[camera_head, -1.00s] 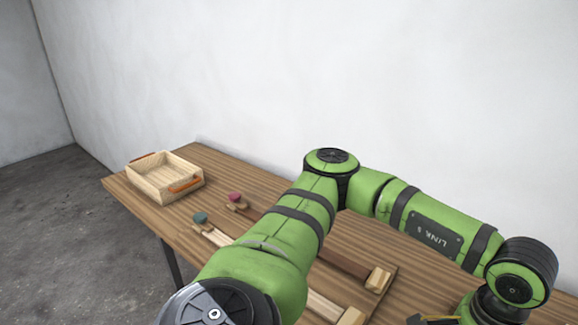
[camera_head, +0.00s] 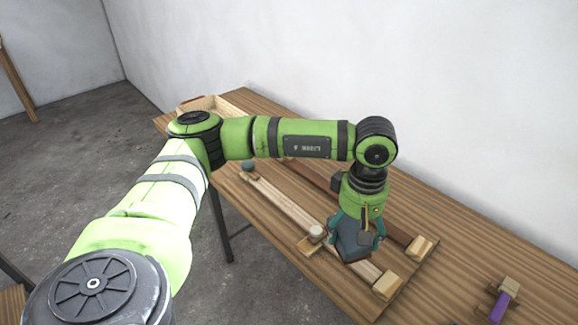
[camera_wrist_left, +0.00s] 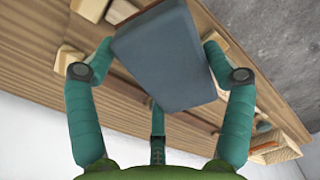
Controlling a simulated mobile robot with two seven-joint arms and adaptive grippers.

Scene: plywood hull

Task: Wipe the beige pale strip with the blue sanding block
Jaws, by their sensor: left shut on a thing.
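The beige pale strip (camera_head: 290,208) runs diagonally along the near side of the table, with a wooden end block (camera_head: 387,286) at its lower right end. My left gripper (camera_head: 357,236) is shut on the blue sanding block (camera_head: 350,243), over the strip's lower right part. I cannot tell whether the block touches the strip. In the left wrist view the blue-grey block (camera_wrist_left: 168,60) sits between the teal fingers and hides much of what lies under it. My right gripper is not in view.
A dark brown strip (camera_head: 398,236) runs parallel behind the pale one, with its own end block (camera_head: 420,248). A wooden box (camera_head: 213,101) stands at the far left, partly behind my arm. A purple-handled item (camera_head: 498,305) lies at the right. The table's front edge is close.

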